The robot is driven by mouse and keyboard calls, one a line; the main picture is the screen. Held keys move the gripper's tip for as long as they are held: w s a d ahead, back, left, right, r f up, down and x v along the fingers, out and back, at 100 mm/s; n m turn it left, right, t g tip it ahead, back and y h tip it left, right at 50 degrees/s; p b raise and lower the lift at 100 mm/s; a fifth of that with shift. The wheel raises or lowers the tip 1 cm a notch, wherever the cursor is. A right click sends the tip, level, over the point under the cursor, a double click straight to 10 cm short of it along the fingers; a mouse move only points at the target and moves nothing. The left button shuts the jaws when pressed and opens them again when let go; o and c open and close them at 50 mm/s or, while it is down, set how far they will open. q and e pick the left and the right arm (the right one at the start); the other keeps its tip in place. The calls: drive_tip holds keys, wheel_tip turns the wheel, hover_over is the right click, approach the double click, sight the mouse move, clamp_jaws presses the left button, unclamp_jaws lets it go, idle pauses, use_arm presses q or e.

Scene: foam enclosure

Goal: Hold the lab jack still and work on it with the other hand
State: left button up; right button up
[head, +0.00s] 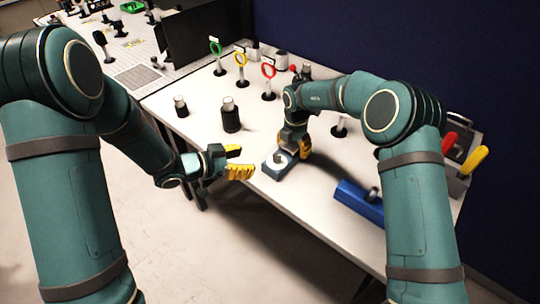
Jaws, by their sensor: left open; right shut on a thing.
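The lab jack (279,165) is a low blue-grey device with a light round part, near the table's front edge. My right gripper (303,153) comes down over it from above and is shut on it at its right side. The fingertips are partly hidden by the gripper and the jack. My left gripper (240,162), with yellow fingers, is open and empty. It is to the left of the jack, by the table's front edge, and apart from it.
A white table (195,122) carries black cylinders (231,118) and green, yellow and red rings (268,70) on stands. A blue vise-like block (358,203) lies to the right. Red and yellow handles (476,160) stand at the right end.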

sight(276, 156)
use_arm(q)
drive_tip(key=x, duration=1.1)
drive_tip(key=shift+w+d+f, duration=0.2)
drive_tip(key=shift+w+d, duration=0.05)
drive_tip(key=shift+w, duration=0.05)
clamp_jaws()
